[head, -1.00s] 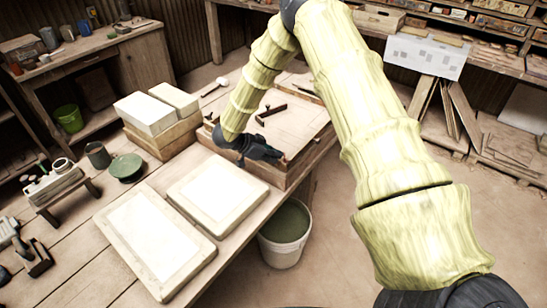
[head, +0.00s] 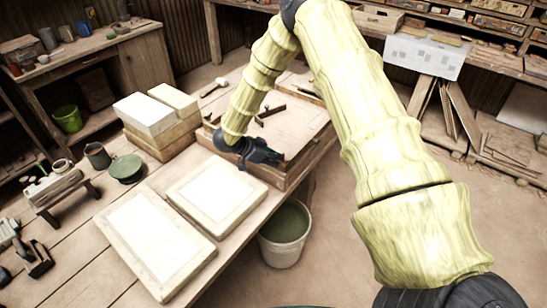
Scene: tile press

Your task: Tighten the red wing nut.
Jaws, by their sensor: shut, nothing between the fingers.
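My gripper (head: 281,157) is shut and empty. It is at the near edge of a square wooden tile press or frame (head: 305,135) on the workbench, low over its rim. I cannot tell whether it touches the frame. No red wing nut can be made out; it may be hidden behind my gripper or arm. Dark bars (head: 271,111) lie on top of the frame, partly behind my arm.
Two pale slabs (head: 215,195) lie on the bench in front of the frame. White blocks on wood (head: 147,113) stand to its left. A bucket (head: 285,240) stands on the floor below the bench edge.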

